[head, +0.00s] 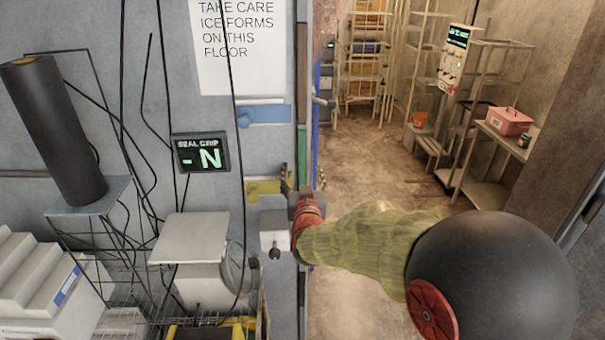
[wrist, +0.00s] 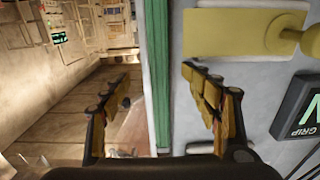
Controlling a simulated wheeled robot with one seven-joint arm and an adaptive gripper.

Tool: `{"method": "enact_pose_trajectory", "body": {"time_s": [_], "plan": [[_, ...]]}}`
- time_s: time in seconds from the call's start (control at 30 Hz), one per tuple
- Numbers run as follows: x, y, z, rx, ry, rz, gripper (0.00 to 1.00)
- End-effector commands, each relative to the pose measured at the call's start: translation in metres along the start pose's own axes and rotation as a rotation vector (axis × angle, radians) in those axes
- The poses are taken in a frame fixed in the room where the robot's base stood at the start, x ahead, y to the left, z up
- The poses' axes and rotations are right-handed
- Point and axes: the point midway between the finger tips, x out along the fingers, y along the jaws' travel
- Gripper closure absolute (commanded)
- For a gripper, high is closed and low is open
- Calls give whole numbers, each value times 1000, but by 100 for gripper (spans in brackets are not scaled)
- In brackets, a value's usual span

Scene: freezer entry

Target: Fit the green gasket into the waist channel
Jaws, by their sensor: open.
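A green strip, which looks like the gasket (wrist: 158,75), runs along the edge of the grey panel in the wrist view. In the head view the green strip (head: 302,150) shows upright at the panel's edge, just above my gripper (head: 303,180). My gripper is open, with one finger on each side of the strip in the wrist view (wrist: 157,74). I see no contact between fingers and strip. I cannot make out the waist channel or whether the strip sits in it. A yellow plate with a knob (head: 262,187) is on the panel beside my gripper.
A seal grip display (head: 201,152) reads "-N". A blue plate (head: 263,113) is above the yellow one, a pale plate (head: 272,238) below. Cables hang down the panel. The doorway floor (head: 365,160) is open. A shelf with a pink box (head: 509,121) stands at right.

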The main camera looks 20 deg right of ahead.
Motion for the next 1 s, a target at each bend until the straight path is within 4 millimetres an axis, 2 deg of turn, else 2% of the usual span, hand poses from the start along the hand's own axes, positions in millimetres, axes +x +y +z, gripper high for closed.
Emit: {"method": "enact_pose_trajectory", "body": {"time_s": [1.0], "plan": [[-37, 0, 0, -1, 0, -1, 38]]}}
